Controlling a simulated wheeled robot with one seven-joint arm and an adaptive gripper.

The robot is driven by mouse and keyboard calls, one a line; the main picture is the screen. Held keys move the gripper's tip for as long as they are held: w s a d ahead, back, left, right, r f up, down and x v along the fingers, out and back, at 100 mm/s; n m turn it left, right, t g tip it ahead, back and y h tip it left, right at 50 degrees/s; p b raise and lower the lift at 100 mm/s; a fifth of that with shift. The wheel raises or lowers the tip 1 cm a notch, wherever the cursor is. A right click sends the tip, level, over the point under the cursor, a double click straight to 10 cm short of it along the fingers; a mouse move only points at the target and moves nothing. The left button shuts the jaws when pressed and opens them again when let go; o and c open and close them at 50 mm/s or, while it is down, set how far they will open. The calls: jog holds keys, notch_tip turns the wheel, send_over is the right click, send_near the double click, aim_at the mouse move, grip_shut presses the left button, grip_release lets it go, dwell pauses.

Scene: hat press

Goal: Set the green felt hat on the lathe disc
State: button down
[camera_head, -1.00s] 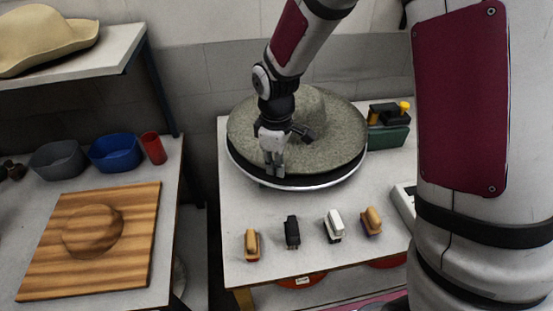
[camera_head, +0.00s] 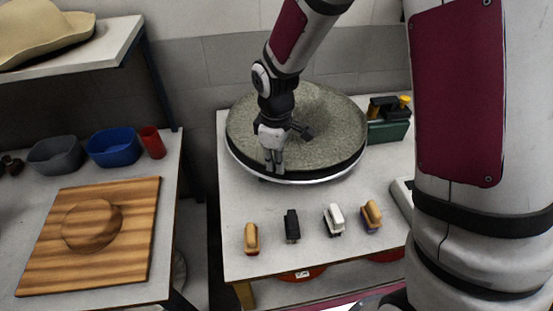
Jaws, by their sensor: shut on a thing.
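The green felt hat (camera_head: 335,135), grey-green with a wide round brim, lies level over the lathe disc (camera_head: 322,179). Only the disc's pale, dark-banded edge shows below the brim at the front. The hat's crown is hard to make out, partly behind my wrist. My gripper (camera_head: 273,168) points down at the front-left of the brim and is shut on the brim edge. I cannot tell whether the hat rests fully on the disc, as its underside is hidden.
Several small brushes (camera_head: 292,226) stand in a row in front of the disc. A green box (camera_head: 388,131) stands right behind it. On the left table are a wooden board (camera_head: 135,245), a blue bin (camera_head: 114,150) and a red cup (camera_head: 152,142). A gap separates the tables.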

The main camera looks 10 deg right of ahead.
jog(key=shift+f, duration=0.45)
jog(key=c, duration=1.6)
grip_release()
jog(key=shift+c, duration=0.2)
notch_tip(320, 180, up, 11)
jog(key=s+d+r+m+t, duration=0.2)
jog(key=s+d+r+m, duration=0.3)
jog(key=s, duration=0.5)
jog(key=s+d+r+m+t, duration=0.3)
jog(key=s+d+r+m, duration=0.1)
jog(key=s+r+m, duration=0.3)
notch_tip(320, 180, up, 3)
jog(key=s, duration=0.2)
jog(key=shift+s+d+f, duration=0.2)
jog(key=shift+s+d, duration=0.15)
jog(key=shift+s, duration=0.05)
